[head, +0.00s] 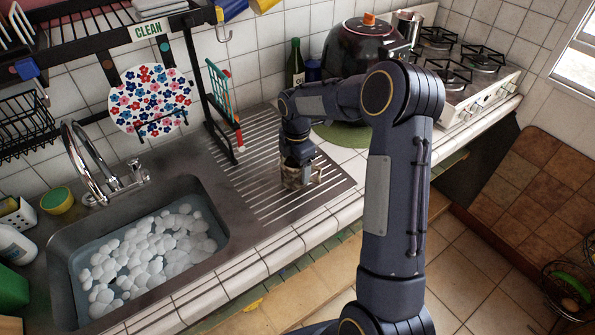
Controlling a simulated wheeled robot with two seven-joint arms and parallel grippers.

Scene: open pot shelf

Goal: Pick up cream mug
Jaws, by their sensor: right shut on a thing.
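My right gripper (297,174) points down over the ribbed metal drainboard (262,183), right of the sink. It is shut on a small pale thing, which looks like the cream mug (314,179). The mug is small in the view and partly hidden by the gripper. It is low, at or just above the drainboard; I cannot tell whether it touches. My left gripper is not in view.
The sink (232,228) holds foamy water. A dark rack (205,75) with a CLEAN sign and a flowered plate (151,101) stands behind. A green bottle (295,66), a large dark pot (362,48) and a stove (465,70) are at the back right.

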